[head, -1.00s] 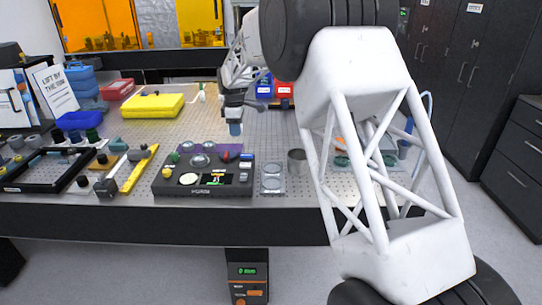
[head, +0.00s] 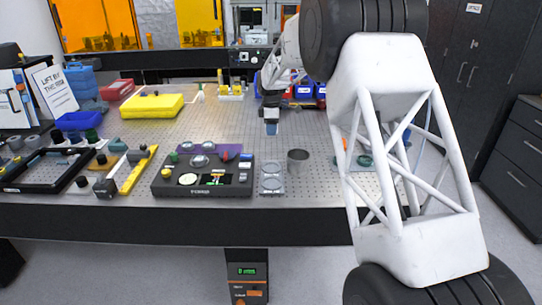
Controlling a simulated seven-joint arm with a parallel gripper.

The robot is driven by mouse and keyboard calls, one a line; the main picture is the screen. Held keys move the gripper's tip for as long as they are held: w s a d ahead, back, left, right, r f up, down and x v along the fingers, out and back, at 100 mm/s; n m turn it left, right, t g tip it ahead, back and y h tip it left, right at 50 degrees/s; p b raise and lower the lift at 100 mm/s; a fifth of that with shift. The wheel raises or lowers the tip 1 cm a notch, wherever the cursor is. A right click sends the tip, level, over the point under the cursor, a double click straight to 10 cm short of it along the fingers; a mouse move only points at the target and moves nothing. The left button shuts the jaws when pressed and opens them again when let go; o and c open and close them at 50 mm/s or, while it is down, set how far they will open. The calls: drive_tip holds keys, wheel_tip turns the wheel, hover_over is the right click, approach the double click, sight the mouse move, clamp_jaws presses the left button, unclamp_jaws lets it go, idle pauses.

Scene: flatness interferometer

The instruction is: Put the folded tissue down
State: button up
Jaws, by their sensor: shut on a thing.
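My gripper (head: 270,121) is above the optical table (head: 225,125), right of the middle and toward the back. It is shut on a small blue piece (head: 271,129), which looks like the folded tissue. The tissue hangs below the fingers and appears to be clear of the table top. My gripper is small in this view, so the finger contact is not clear.
A yellow case (head: 152,107) lies at the back left. Blue bins (head: 303,91) stand behind my gripper. Bare table lies left of my gripper.

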hover_over(271, 155)
drive_tip(key=shift+f, duration=2.5)
drive_tip(key=shift+f, duration=2.5)
drive_tip(key=shift+f, duration=0.15)
drive_tip(key=o, duration=1)
drive_tip(key=shift+r, duration=6.15)
